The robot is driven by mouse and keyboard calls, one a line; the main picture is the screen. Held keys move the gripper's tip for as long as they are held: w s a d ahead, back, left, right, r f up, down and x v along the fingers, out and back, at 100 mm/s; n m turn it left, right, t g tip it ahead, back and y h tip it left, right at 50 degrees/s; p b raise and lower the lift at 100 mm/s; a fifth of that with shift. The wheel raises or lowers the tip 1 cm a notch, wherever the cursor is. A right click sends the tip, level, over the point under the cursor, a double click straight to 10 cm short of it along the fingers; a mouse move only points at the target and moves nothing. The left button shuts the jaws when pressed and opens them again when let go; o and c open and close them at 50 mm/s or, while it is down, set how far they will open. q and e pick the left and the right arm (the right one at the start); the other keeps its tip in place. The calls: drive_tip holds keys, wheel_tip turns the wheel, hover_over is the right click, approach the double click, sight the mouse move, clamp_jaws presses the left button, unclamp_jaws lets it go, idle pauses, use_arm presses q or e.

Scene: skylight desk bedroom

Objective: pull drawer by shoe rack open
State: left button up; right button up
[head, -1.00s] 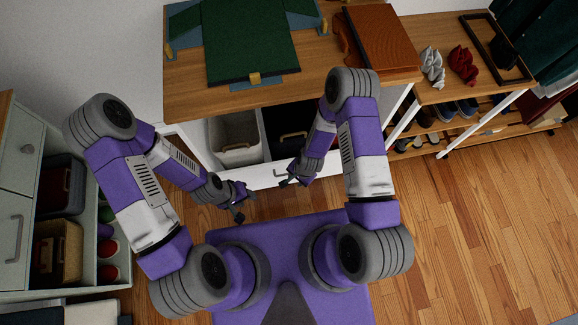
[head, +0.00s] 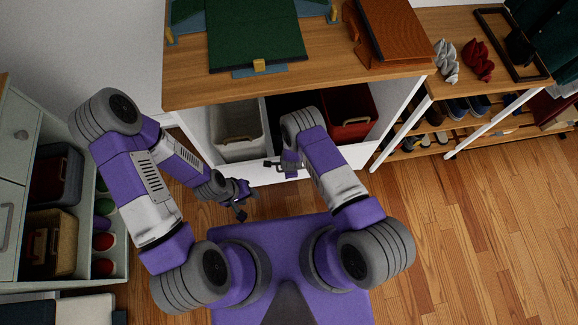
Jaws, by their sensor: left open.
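The wooden-topped white cabinet (head: 400,113) stands ahead, just left of the shoe rack (head: 470,118). Its low white drawer front (head: 261,174) shows as a strip below the bins; its handle is hidden or too small to make out, and the drawer looks shut. My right gripper (head: 279,166) is over this front, close to it; its fingers are small and partly hidden by my arm, so I cannot tell whether they touch or grip anything. My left gripper (head: 243,203) is open and empty, lower and left, in front of the cabinet.
A white bin (head: 237,130) and a red bin (head: 350,112) sit in the cabinet, with a dark one between. A pale shelf unit (head: 105,268) stands left. Wooden floor (head: 480,240) is clear at right.

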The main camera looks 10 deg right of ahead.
drive_tip(key=shift+w+f, duration=0.1)
drive_tip(key=shift+f, duration=0.05)
drive_tip(key=shift+c, duration=0.3)
clamp_jaws()
